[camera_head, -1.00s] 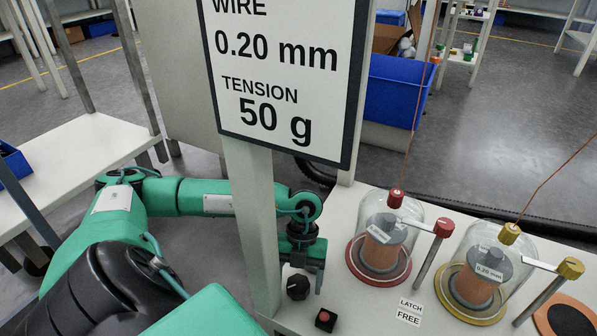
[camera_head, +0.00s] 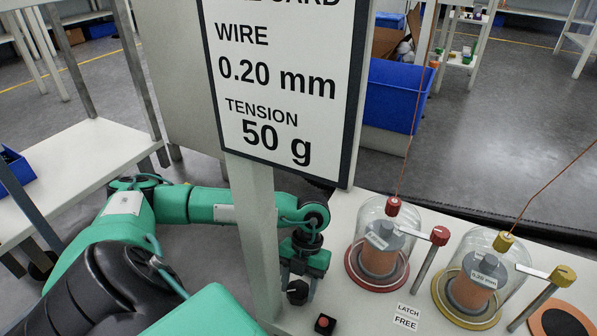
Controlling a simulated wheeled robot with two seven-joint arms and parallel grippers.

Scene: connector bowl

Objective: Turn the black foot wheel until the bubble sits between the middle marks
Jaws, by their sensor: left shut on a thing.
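The black foot wheel (camera_head: 297,292) is a small dark knob on the white bench, beside the post of the sign. My left gripper (camera_head: 299,287) comes down on it from above, with its fingers at either side, and is shut on it. The post stands close at the left and the fingers hide part of the wheel. I see no bubble or middle marks in this view. My right gripper is not in view.
A card on the post (camera_head: 253,240) reads wire 0.20 mm, tension 50 g. A red button (camera_head: 324,324) sits in front of the wheel. Glass domes over wire spools, one with a red base (camera_head: 352,272) and one with a yellow base (camera_head: 441,300), stand at the right.

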